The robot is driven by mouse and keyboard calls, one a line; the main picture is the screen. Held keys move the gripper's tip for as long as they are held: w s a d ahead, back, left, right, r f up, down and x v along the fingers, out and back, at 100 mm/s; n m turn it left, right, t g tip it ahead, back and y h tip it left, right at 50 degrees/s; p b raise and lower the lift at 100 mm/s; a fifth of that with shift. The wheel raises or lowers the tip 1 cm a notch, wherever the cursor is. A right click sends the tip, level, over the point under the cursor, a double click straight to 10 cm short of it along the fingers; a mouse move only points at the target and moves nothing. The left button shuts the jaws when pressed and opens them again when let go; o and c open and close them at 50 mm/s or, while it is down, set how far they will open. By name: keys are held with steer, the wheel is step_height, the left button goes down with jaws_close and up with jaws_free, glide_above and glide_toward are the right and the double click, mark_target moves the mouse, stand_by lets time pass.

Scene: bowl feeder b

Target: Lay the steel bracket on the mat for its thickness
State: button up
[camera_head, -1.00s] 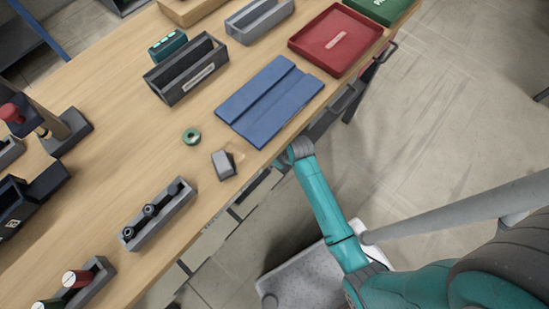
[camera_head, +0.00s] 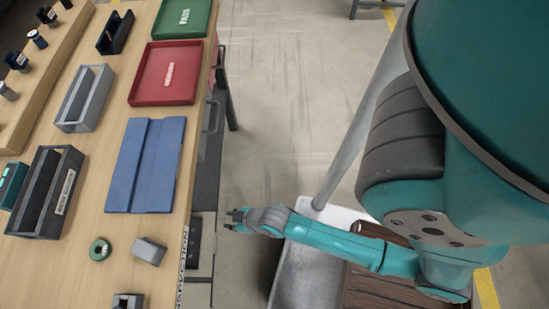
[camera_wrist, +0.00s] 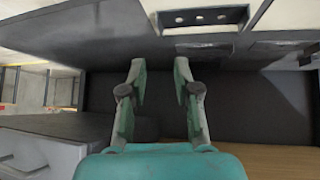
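The blue mat (camera_head: 128,168) lies flat on the wooden table near its right edge, with a seam along its length and nothing on it. A small grey metallic piece (camera_head: 149,250), which may be the steel bracket, lies on the table just below the mat; its exact shape is unclear. My gripper (camera_head: 234,219) is off the table's right edge, apart from both. In the wrist view my gripper (camera_wrist: 158,72) has its two fingers spread with nothing between them. Neither the mat nor the grey piece can be made out in the wrist view.
A green ring (camera_head: 100,249) lies left of the grey piece. A red tray (camera_head: 134,98) and a green PASS tray (camera_head: 159,20) are beyond the mat. A dark bin (camera_head: 24,218) and a grey bin (camera_head: 64,112) stand left.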

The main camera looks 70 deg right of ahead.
steer(key=s+r+t, duration=0.2)
steer(key=s+r, duration=0.3)
steer(key=r, duration=0.4)
steer(key=s+r+m+t, duration=0.1)
steer(key=s+r+t, duration=0.1)
steer(key=s+r, duration=0.4)
steer(key=s+r+t, duration=0.2)
steer(key=s+r, duration=0.3)
steer(key=r, duration=0.7)
steer(key=shift+s+a+m+t, duration=0.3)
steer(key=shift+s+a, duration=0.05)
steer(key=shift+s, duration=0.05)
